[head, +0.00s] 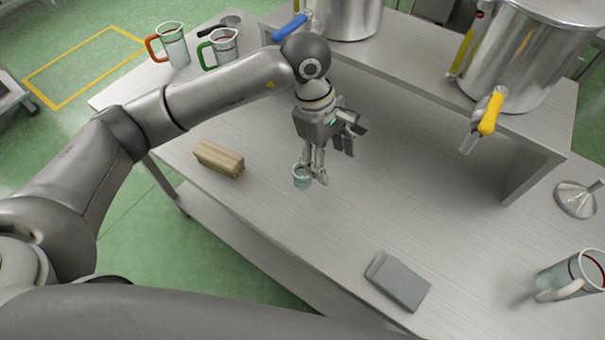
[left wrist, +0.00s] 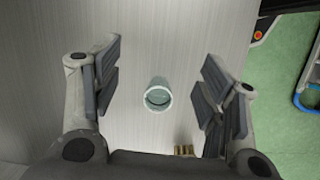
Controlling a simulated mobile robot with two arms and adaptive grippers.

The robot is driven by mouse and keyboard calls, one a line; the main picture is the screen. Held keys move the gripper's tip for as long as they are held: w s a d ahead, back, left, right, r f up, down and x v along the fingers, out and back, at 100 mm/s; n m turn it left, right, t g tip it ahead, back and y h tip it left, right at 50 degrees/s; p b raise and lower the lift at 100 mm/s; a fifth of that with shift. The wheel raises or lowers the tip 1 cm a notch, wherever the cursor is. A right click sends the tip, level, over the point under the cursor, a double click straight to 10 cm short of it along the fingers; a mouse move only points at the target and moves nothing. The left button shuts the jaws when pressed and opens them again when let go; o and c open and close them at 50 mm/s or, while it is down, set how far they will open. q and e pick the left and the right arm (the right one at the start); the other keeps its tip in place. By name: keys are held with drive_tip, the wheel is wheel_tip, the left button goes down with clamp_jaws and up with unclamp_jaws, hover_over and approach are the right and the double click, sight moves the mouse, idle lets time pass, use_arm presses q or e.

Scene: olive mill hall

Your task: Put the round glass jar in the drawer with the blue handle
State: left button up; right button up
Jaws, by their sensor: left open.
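The round glass jar (head: 301,179) is a small, clear, pale blue-green vessel standing on the steel table (head: 430,235). My left gripper (head: 332,160) is open and empty above the table, close to the jar; one finger partly covers the jar in the head view. In the left wrist view the jar (left wrist: 158,97) shows between the two spread fingers of the left gripper (left wrist: 160,88), touching neither. The only blue handle (head: 290,27) I see is a tap lever on a steel tank at the back. No drawer is visible. My right gripper is out of view.
A wooden block (head: 218,160) lies left of the jar. A grey flat box (head: 398,281) lies at the front. Jugs (head: 173,46) stand at the far left, another jug (head: 572,277) and a funnel (head: 577,199) at right. A raised shelf with tanks (head: 525,60) runs behind.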

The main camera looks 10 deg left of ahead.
use_arm(q)
drive_tip(key=w+a+y, duration=0.3)
drive_tip(key=a, duration=0.3)
drive_tip(key=p, duration=0.2)
hover_over(302, 169)
drive_tip(key=shift+t, duration=0.4)
wheel_tip(302, 169, down, 4)
drive_tip(key=shift+d+f, duration=0.1)
drive_tip(key=shift+d, duration=0.05)
drive_tip(key=shift+f, duration=0.25)
drive_tip(key=shift+f+p, duration=0.4)
drive_tip(key=shift+f, duration=0.15)
wheel_tip(302, 169, down, 3)
drive_tip(key=shift+s+f+p, duration=0.1)
drive_tip(key=shift+f+p, duration=0.1)
drive_tip(key=shift+p, duration=0.6)
drive_tip(key=shift+f, duration=0.45)
drive_tip(key=c, duration=1.2)
drive_tip(key=shift+r, duration=0.15)
